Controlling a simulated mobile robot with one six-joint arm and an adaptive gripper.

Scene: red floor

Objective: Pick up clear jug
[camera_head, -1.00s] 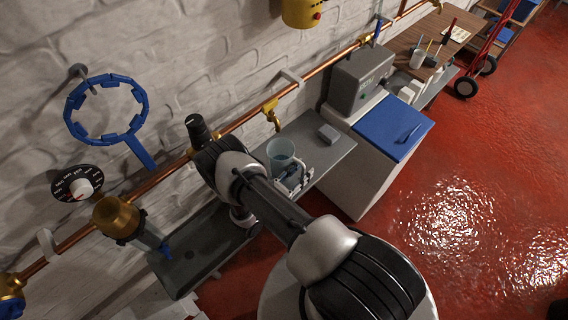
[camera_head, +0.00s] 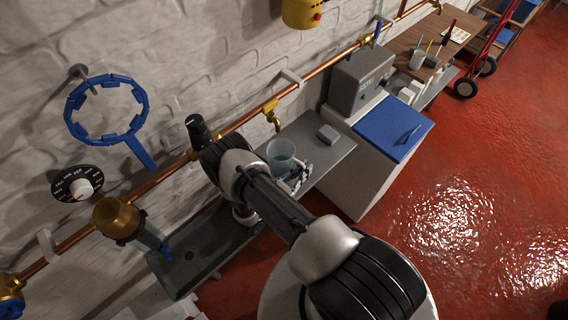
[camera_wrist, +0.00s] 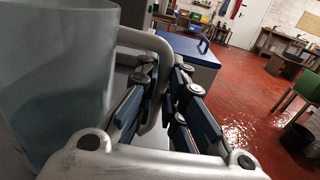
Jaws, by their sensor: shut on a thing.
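The clear jug (camera_head: 281,154) stands upright on the grey counter below the brass tap in the head view. In the wrist view the jug (camera_wrist: 62,80) fills the left side, and its pale handle (camera_wrist: 150,42) loops out to the right. My gripper (camera_wrist: 168,82) is shut on the jug's handle, with the handle between its two fingers. In the head view my gripper (camera_head: 297,177) is just right of the jug and partly hidden by my arm. I cannot tell whether the jug's base touches the counter.
The grey counter (camera_head: 332,155) holds a small grey block (camera_head: 328,133) to the right of the jug. A brass tap (camera_head: 272,116) on the copper pipe is close behind the jug. A white cabinet with a blue lid (camera_head: 393,128) stands to the right. Red floor (camera_head: 460,190) is open beyond.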

